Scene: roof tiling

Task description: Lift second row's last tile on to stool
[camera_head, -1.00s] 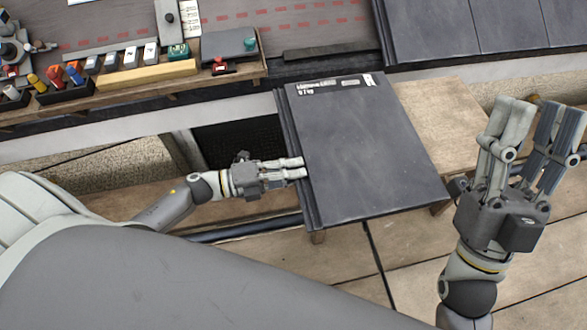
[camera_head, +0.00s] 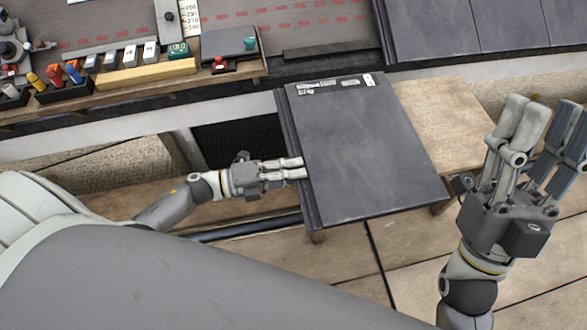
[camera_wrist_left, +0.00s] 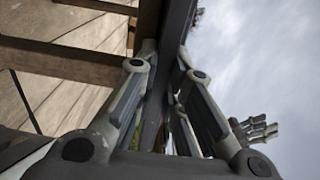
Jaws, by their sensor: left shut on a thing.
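A dark grey slate tile (camera_head: 365,150) with small white labels at its far edge lies flat above a wooden stool (camera_head: 450,115). My left gripper (camera_head: 300,168) is shut on the tile's left edge. In the left wrist view the gripper's fingers (camera_wrist_left: 160,75) are on both sides of the dark tile edge (camera_wrist_left: 172,60). I cannot tell whether the tile rests fully on the stool. My right gripper (camera_head: 545,130) is open and empty, to the right of the tile, with its fingers pointing up.
A wooden tool shelf (camera_head: 130,92) with coloured tools and a yellow bar stands at the upper left. Laid dark roof tiles (camera_head: 470,25) are at the upper right. Wooden floor planks (camera_head: 330,255) lie below, mostly clear.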

